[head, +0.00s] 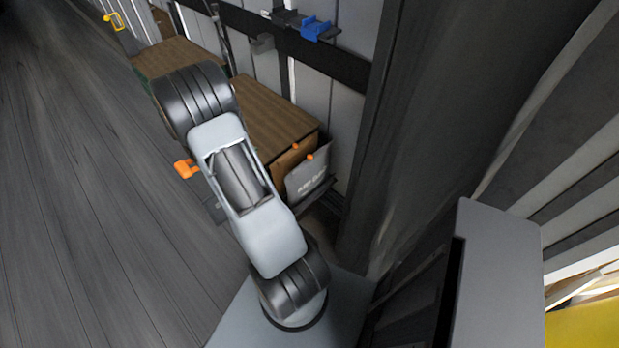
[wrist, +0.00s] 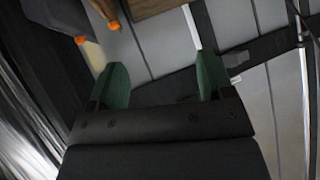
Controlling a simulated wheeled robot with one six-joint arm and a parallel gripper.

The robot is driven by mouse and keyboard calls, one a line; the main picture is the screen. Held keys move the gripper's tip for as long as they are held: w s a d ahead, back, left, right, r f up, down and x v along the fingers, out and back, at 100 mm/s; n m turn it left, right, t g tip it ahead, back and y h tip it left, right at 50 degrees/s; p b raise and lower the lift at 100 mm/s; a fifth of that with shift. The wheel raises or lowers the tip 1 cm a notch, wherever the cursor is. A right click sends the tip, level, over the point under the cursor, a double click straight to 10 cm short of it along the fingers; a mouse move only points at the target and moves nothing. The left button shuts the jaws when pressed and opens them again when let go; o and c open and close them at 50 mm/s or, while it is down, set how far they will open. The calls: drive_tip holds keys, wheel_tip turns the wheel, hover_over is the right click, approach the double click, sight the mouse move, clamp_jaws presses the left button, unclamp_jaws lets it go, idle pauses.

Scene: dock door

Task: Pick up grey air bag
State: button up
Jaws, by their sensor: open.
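The grey air bag (head: 306,178) stands upright with printed lettering, against the end of a brown box, in the head view. Two small orange tips show at its top edge. In the wrist view a grey shape with an orange tip, likely the bag (wrist: 58,14), shows at the upper left. My gripper (wrist: 160,82) is open, its two green fingers apart with nothing between them. The bag lies outside the fingers, beyond the left one. In the head view my arm hides most of the gripper.
Brown boxes (head: 265,112) and (head: 178,57) stand in a row along the panelled wall. A dark rail on the wall carries a blue bracket (head: 316,30). A thick dark post (head: 425,100) rises right of the bag. The floor (head: 75,200) at left is clear.

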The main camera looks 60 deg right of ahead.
drive_tip(key=s+d+f+m+g, duration=0.3)
drive_tip(key=s+f+m+g, duration=0.15)
drive_tip(key=s+g, duration=0.4)
drive_tip(key=t, duration=0.1)
approach(308, 158)
drive_tip(key=shift+n, duration=0.35)
drive_tip(key=x, duration=0.4)
drive_tip(key=shift+r+p, duration=0.1)
drive_tip(key=shift+p, duration=0.3)
drive_tip(key=shift+p+x, duration=0.6)
drive_tip(key=shift+x, duration=2.3)
drive_tip(key=shift+a, duration=0.1)
clamp_jaws()
